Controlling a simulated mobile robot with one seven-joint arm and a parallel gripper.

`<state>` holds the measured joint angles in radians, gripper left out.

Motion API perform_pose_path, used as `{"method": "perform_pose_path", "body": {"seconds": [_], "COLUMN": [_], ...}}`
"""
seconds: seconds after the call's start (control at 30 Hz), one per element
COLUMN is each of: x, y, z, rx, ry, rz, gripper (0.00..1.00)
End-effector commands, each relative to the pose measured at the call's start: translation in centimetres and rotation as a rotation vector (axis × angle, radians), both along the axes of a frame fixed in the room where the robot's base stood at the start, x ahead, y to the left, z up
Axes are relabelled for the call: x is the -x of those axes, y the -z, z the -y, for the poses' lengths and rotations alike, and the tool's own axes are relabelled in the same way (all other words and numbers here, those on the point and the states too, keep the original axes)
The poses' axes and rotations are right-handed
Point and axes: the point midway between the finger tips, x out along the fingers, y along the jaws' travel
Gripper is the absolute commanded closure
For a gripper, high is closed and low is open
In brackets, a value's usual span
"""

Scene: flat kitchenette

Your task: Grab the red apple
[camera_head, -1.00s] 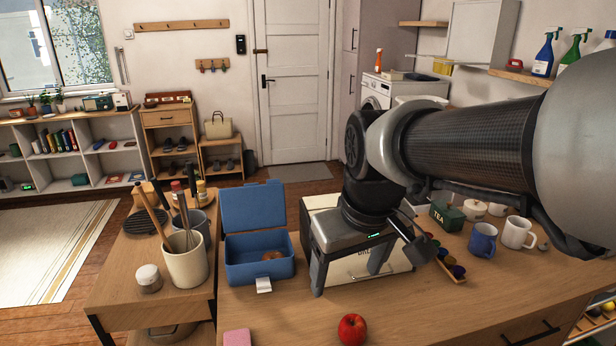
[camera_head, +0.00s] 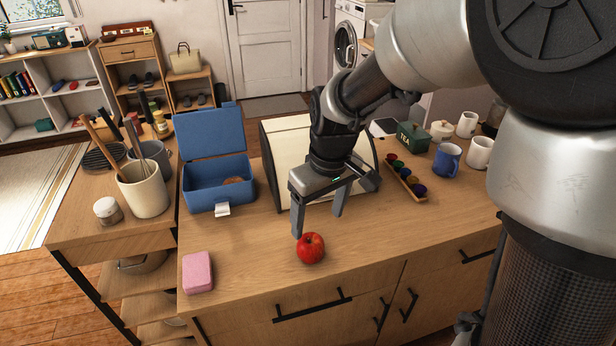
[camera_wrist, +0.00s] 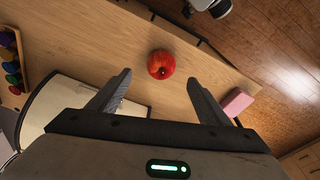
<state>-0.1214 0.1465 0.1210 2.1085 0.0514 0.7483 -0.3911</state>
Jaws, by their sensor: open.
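The red apple (camera_head: 311,248) sits on the wooden counter near its front edge. In the wrist view the apple (camera_wrist: 161,65) lies ahead of my fingers, roughly centred between them and apart from both. My gripper (camera_head: 318,225) is open and empty, with its fingers pointing down just behind the apple in the head view. Both fingers also show in the wrist view, where the gripper (camera_wrist: 160,90) is spread wide with nothing between the tips.
A pink sponge (camera_head: 198,272) lies left of the apple. An open blue box (camera_head: 205,198) and a cream bread bin (camera_head: 283,150) stand behind. A utensil crock (camera_head: 143,192) is at left, and a rack of coloured pods (camera_head: 405,180) at right. Counter around the apple is clear.

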Motion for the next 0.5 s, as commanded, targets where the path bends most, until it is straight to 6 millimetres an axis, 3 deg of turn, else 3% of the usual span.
{"method": "perform_pose_path", "body": {"seconds": [0.13, 0.5], "x": [-0.3, -0.8], "y": [3.0, 6.3], "z": [-0.3, -0.8], "rx": [0.001, 0.001], "ry": [0.0, 0.0], "rz": [-0.003, -0.003], "gripper": [0.28, 0.28]}}
